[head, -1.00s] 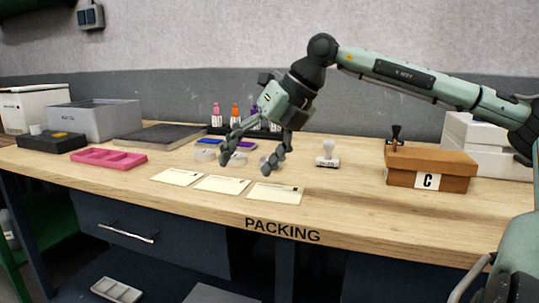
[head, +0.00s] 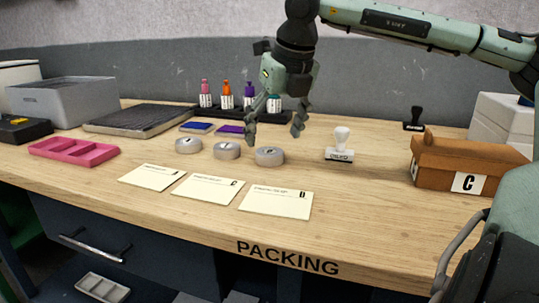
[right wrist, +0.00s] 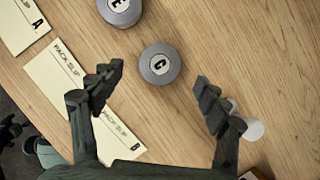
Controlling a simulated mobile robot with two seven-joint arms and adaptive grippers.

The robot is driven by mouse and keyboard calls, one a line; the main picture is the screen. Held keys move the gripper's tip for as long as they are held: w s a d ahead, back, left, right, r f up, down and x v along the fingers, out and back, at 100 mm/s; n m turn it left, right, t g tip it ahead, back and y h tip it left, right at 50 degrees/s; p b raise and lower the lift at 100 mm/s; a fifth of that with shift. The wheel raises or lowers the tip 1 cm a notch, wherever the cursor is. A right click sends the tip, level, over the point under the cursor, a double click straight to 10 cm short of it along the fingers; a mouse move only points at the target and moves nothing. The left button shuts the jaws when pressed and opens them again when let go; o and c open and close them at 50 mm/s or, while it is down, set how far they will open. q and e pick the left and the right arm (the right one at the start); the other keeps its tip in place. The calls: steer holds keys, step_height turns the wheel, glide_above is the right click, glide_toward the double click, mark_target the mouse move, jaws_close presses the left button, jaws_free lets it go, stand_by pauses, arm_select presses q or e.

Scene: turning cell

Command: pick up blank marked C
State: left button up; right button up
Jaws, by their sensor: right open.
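The blank marked C (right wrist: 159,64) is a grey metal disc with a black C on a white label, lying flat on the bench. It is the rightmost of three discs in the head view (head: 269,157). The blank marked E (right wrist: 121,10) lies next to it, cut by the upper edge in the right wrist view. My right gripper (head: 274,132) is open and empty, pointing down above the C blank. In the right wrist view its fingertips (right wrist: 158,88) are spread, with the C blank ahead of the gap between them. My left gripper is out of view.
A white-handled stamp (head: 340,146) stands right of the discs. Packing slips (head: 207,189) lie in front. Ink pads (head: 230,130) and a bottle rack (head: 205,110) are behind. A brown box labelled C (head: 455,165) is at right, a pink tray (head: 74,151) at left.

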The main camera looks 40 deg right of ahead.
mark_target(270, 151)
steer(key=x, duration=0.4)
steer(key=shift+f, duration=0.1)
steer(key=shift+c, duration=0.6)
steer(key=c, duration=0.9)
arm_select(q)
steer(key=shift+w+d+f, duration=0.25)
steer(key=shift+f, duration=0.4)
arm_select(e)
steer(key=c, duration=0.3)
